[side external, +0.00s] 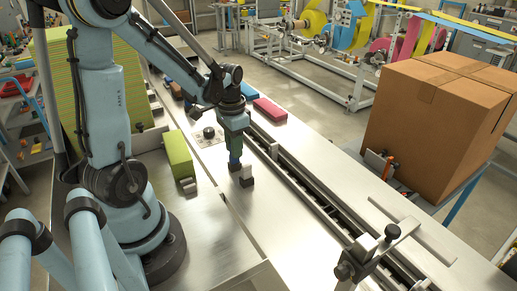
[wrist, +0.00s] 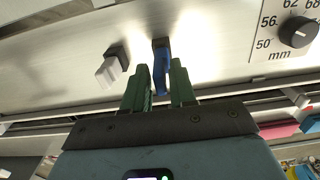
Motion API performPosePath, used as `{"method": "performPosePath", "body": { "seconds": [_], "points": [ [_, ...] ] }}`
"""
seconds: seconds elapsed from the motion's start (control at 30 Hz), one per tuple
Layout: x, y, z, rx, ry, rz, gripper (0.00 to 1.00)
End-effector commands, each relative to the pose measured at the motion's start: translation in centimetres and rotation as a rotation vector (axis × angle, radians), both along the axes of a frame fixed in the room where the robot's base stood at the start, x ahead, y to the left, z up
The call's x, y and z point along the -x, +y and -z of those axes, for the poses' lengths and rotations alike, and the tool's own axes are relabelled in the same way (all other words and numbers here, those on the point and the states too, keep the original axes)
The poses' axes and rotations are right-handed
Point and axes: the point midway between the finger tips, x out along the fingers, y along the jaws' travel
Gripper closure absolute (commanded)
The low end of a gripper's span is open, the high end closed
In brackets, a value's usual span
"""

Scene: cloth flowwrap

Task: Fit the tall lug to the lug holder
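My gripper (wrist: 160,88) has green fingers, pointed down at the steel table. In the wrist view a slim blue piece (wrist: 161,66) with a dark far end lies between the fingers, close to both; it looks like the tall lug. I cannot tell whether both fingers press on it. In the side external view my gripper (side external: 234,158) is low over the table, just left of a white block (side external: 246,171) on a dark base (side external: 247,182). The same white block (wrist: 107,73) and dark base (wrist: 117,52) show left of the fingers in the wrist view. The lug holder is not clearly identifiable.
A dial (wrist: 298,31) with mm marks is at the right in the wrist view. A long slotted rail (side external: 310,190) runs along the table. A red block (side external: 270,110) and a green stack (side external: 178,157) lie nearby. The table front of the white block is clear.

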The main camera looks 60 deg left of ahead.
Motion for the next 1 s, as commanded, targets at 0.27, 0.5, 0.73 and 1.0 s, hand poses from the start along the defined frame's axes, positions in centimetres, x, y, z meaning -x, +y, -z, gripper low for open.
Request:
{"method": "performPosePath", "body": {
  "seconds": [0.27, 0.5, 0.73, 1.0],
  "points": [
    [0.0, 0.0, 0.0, 0.0, 0.0, 0.0, 0.55],
    [0.0, 0.0, -0.4, 0.0, 0.0, 0.0, 0.55],
    [0.0, 0.0, -3.0, 0.0, 0.0, 0.0, 0.55],
    [0.0, 0.0, -7.0, 0.0, 0.0, 0.0, 0.55]
  ]
}}
